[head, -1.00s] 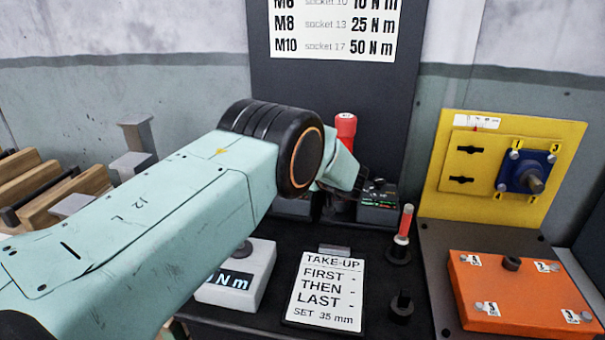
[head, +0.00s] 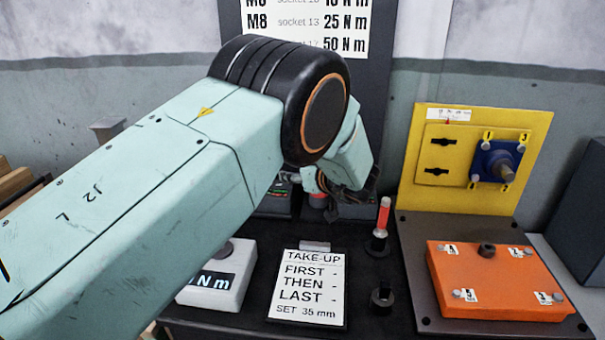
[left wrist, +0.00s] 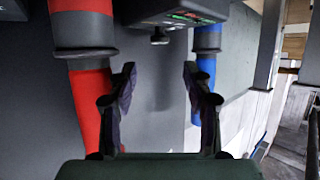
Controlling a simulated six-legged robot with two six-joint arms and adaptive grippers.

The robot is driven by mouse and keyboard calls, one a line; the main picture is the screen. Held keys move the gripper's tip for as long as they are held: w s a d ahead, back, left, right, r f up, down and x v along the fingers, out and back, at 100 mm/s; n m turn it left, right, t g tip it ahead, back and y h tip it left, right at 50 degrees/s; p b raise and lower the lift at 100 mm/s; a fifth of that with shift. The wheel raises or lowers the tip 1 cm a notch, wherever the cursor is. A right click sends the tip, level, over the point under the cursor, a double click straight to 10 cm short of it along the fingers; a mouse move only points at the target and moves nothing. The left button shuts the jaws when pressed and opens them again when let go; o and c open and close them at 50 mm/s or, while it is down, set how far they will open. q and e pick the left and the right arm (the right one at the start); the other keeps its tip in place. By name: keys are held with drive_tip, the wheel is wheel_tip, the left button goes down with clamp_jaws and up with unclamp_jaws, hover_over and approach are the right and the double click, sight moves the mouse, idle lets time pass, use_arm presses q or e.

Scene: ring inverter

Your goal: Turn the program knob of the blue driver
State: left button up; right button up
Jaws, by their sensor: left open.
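The blue driver (left wrist: 206,62) shows in the left wrist view as a blue cylinder right of my left gripper (left wrist: 159,78). A red driver (left wrist: 85,85) stands on the left of that view. Between them, a dark box (left wrist: 175,14) with green and red lights has a small grey knob (left wrist: 160,38) at its edge. The knob lies beyond the gap between my fingertips, apart from them. My left gripper is open and empty. In the head view it (head: 360,190) is partly hidden by its own wrist, and I cannot see the blue driver there.
A red-handled tool (head: 382,215) stands in a black holder close to the gripper. A white take-up card (head: 313,285) and a grey torque display (head: 222,275) are in front. A yellow panel (head: 425,150) and an orange plate (head: 500,250) stand to the right.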

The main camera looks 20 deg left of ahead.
use_arm(q)
drive_tip(key=shift+v, duration=1.25)
